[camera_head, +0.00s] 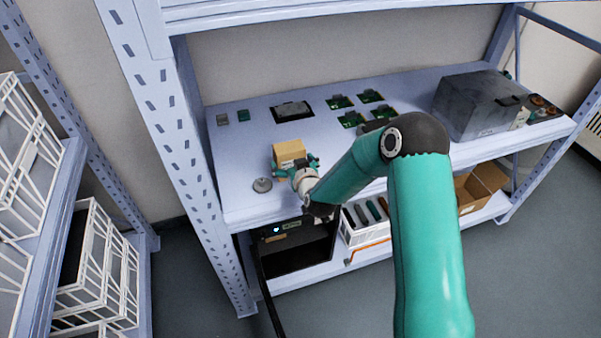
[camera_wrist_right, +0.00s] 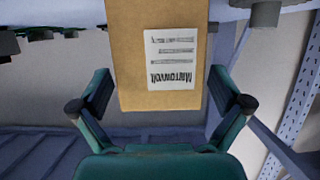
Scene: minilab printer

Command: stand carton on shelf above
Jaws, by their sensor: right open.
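The carton (camera_head: 289,152) is a small tan box standing upright near the front left of the middle shelf (camera_head: 240,185). In the right wrist view the carton (camera_wrist_right: 130,50) shows a white label with upside-down print. My right gripper (camera_head: 296,165) is at the carton's front side. In the wrist view the right gripper's (camera_wrist_right: 161,85) two fingers are spread to either side of the carton, with a gap visible on each side. The upper shelf (camera_head: 300,14) crosses the top of the head view. My left gripper is not in view.
A grey metal box (camera_head: 478,103), green circuit boards (camera_head: 352,119), a dark tray (camera_head: 292,111) and a small round disc (camera_head: 262,185) are on the same shelf. A dark machine (camera_head: 296,246) and an open cardboard box (camera_head: 478,187) stand below. A perforated post (camera_head: 170,120) rises at left.

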